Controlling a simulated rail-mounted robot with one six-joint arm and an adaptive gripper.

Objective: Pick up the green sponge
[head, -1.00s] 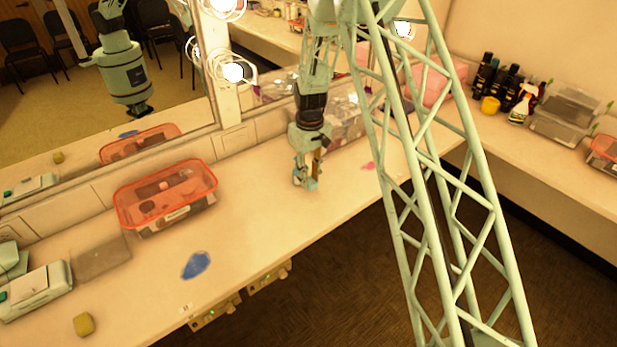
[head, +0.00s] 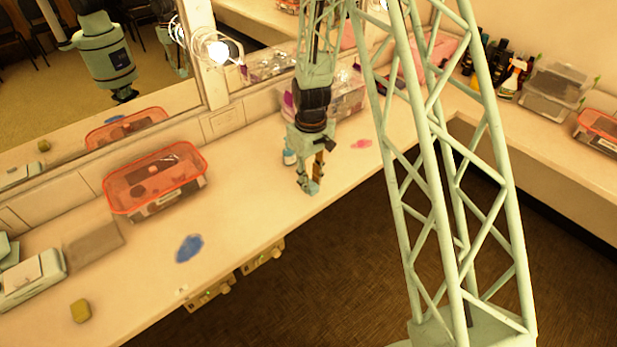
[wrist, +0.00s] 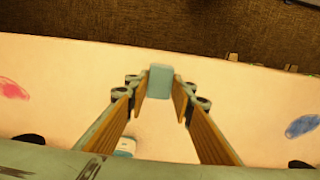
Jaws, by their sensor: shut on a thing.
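My gripper (head: 309,186) is over the counter near its front edge, fingers pointing down. It is shut on a small pale blue-green block (wrist: 160,80), which sits between the fingertips in the wrist view; it also shows at the fingertips in the head view (head: 313,188). I cannot tell whether it is the green sponge, or whether it touches the counter. An olive-yellow block (head: 80,310) lies far off at the lower left of the head view.
A small white and teal item (head: 290,157) stands just behind my gripper. A red-rimmed clear bin (head: 201,181) stands to the left below the mirror. A blue patch (head: 189,248) and a pink patch (head: 361,143) mark the counter (head: 240,205). Another clear bin stands behind.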

